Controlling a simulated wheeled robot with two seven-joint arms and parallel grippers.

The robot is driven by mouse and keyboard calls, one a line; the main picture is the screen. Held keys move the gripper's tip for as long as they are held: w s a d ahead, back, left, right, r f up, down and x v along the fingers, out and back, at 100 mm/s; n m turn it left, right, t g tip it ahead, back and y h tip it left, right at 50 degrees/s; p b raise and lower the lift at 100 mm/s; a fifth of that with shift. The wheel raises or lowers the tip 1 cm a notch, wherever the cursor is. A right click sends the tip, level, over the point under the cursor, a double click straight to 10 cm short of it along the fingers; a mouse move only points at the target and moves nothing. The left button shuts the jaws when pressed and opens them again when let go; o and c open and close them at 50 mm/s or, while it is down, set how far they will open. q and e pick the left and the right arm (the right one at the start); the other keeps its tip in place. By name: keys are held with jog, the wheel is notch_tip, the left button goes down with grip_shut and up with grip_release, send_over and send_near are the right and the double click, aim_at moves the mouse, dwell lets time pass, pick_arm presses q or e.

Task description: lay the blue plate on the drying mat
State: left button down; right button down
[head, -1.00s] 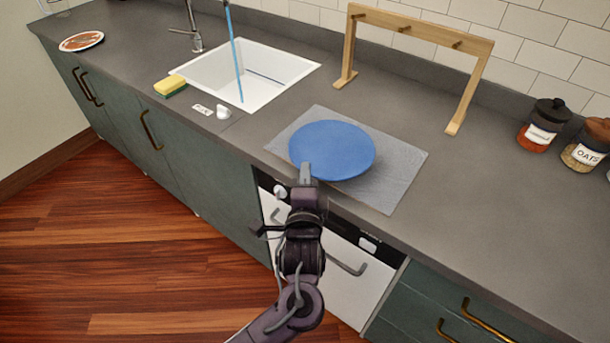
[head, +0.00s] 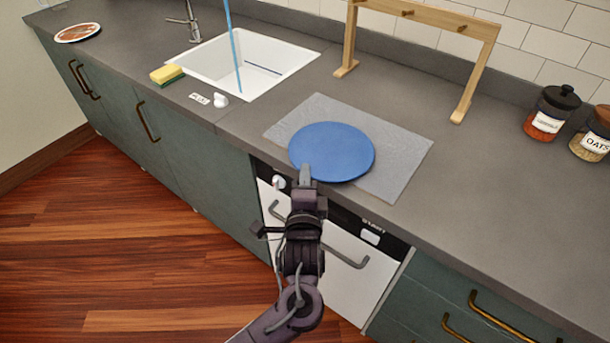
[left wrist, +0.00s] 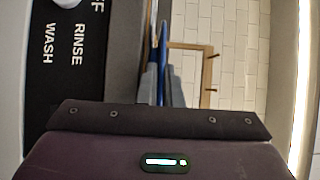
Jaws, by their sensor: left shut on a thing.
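The blue plate (head: 334,150) is round and roughly level, over the front part of the grey drying mat (head: 398,150). My left gripper (head: 306,174) is shut on the plate's near rim, at the counter's front edge. In the left wrist view the plate (left wrist: 162,50) shows edge-on as a thin blue strip between the fingers. A gap between plate and mat is hard to make out; I cannot tell whether they touch. The plate hides the mat's front middle. My right gripper is not in view.
A wooden peg rack (head: 425,18) stands behind the mat. The white sink (head: 245,68) with water running and a sponge (head: 166,75) are at left. Jars (head: 551,112) stand at right. The dishwasher (head: 325,250) is below. The counter right of the mat is clear.

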pick_arm(q)
jog(key=c, duration=1.5)
grip_release()
jog(key=shift+f, duration=0.15)
jog(key=shift+s, duration=0.15)
jog(key=s, duration=0.7)
jog(key=shift+s+r, duration=0.3)
